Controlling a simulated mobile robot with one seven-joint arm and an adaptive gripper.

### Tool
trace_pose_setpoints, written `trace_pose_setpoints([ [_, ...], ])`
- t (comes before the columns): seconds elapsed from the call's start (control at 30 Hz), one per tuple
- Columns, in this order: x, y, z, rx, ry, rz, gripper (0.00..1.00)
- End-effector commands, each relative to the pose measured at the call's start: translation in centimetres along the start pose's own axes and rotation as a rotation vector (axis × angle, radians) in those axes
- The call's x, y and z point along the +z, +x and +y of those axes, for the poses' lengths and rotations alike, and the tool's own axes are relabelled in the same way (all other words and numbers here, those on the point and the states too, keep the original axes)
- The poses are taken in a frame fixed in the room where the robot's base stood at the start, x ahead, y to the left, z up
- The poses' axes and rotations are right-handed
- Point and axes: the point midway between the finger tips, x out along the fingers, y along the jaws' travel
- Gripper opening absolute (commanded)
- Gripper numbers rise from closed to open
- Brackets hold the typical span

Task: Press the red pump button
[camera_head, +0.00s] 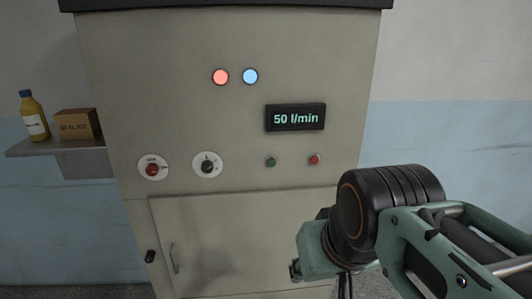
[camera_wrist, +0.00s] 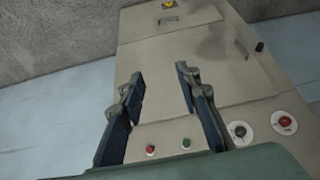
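A small red button (camera_head: 314,159) sits on the front of the beige cabinet (camera_head: 200,125), right of a small green button (camera_head: 271,161) and below the display. In the wrist view, which is turned over, the red button (camera_wrist: 150,150) shows low between my fingers, beside the green button (camera_wrist: 186,143). My gripper (camera_wrist: 160,80) is open and empty, its two dark fingers apart. In the head view my arm's end is at the lower right, below the buttons; the fingers are not clearly seen there. My gripper appears clear of the red button.
A red round control (camera_head: 152,170) and a black knob (camera_head: 207,166) on white plates sit further left. A display (camera_head: 295,117) reads 50 l/min. Red (camera_head: 220,77) and blue (camera_head: 250,76) lamps are lit. A shelf (camera_head: 50,147) holds a bottle (camera_head: 34,117) and a box (camera_head: 78,124).

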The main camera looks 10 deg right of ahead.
Motion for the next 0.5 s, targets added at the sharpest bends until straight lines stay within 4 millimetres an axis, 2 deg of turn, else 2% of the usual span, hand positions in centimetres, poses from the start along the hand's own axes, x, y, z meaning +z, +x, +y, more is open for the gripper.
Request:
trace_pose_setpoints([
  [0.03,0.0,0.0,0.0,0.0,0.0,0.0,0.23],
  [0.23,0.0,0.0,0.0,0.0,0.0,0.0,0.01],
  [0.5,0.0,0.0,0.0,0.0,0.0,0.0,0.0],
])
